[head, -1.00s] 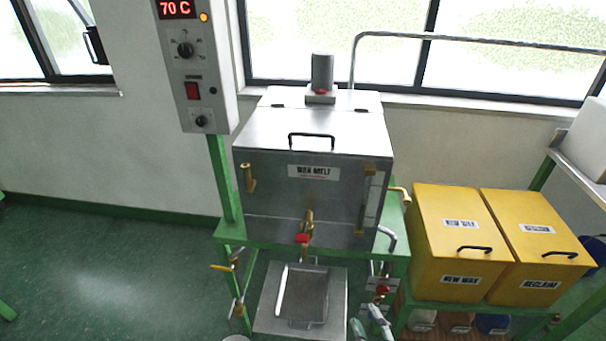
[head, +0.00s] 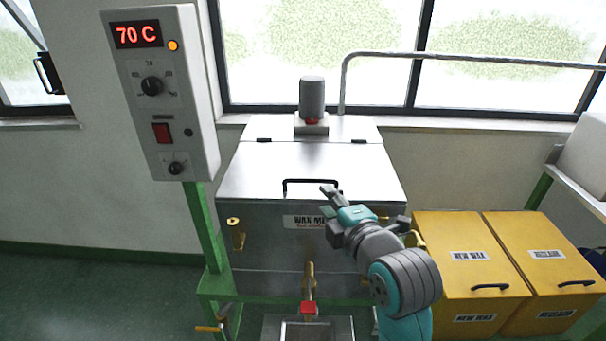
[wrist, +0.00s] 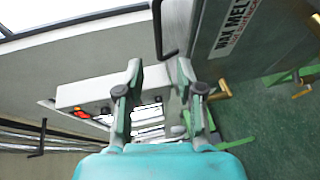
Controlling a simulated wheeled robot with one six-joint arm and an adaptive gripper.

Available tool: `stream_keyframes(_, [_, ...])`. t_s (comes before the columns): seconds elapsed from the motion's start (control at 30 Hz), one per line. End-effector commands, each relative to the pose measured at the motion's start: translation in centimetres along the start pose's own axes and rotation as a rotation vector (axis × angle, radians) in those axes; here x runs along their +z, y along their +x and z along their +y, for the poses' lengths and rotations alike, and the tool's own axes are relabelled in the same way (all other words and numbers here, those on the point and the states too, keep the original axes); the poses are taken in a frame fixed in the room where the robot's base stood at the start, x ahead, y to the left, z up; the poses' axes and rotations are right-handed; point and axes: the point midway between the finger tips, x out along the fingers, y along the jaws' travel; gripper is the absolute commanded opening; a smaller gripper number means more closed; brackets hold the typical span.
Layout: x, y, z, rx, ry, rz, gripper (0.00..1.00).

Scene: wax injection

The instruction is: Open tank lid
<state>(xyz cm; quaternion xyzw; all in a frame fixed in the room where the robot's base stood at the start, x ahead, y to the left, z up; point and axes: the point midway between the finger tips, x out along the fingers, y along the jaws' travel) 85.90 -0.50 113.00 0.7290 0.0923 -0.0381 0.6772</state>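The wax melt tank (head: 275,245) is a silver metal box with a closed, hinged lid (head: 310,162) on top. A black bar handle (head: 300,181) is on the lid near its front edge; it also shows in the wrist view (wrist: 157,28). My gripper (head: 328,201) is in front of the tank's upper front, close to the right part of the handle in the head view. In the wrist view my gripper (wrist: 159,66) is open and empty. The handle's lower end shows just beyond and between the fingertips, with no visible contact. My arm partly hides the tank's label (head: 303,221) and right front.
A control box (head: 178,130) reading 70 C stands on a green post left of the tank. A grey cylinder (head: 312,97) sits behind the lid. Yellow bins (head: 455,245) stand at the right. A bent metal pipe (head: 440,57) runs behind, along the windows.

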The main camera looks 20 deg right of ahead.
Motion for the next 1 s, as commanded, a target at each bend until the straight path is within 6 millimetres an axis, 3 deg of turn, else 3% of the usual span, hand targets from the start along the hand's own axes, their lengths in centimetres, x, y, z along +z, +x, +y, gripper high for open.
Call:
stream_keyframes(0.23, [-0.1,1.9,0.2,-0.002,-0.007,0.002,0.37])
stream_keyframes(0.7, [0.0,9.5,0.2,-0.001,-0.006,0.001,0.37])
stream_keyframes(1.0, [0.0,10.8,0.2,0.0,-0.006,0.001,0.37])
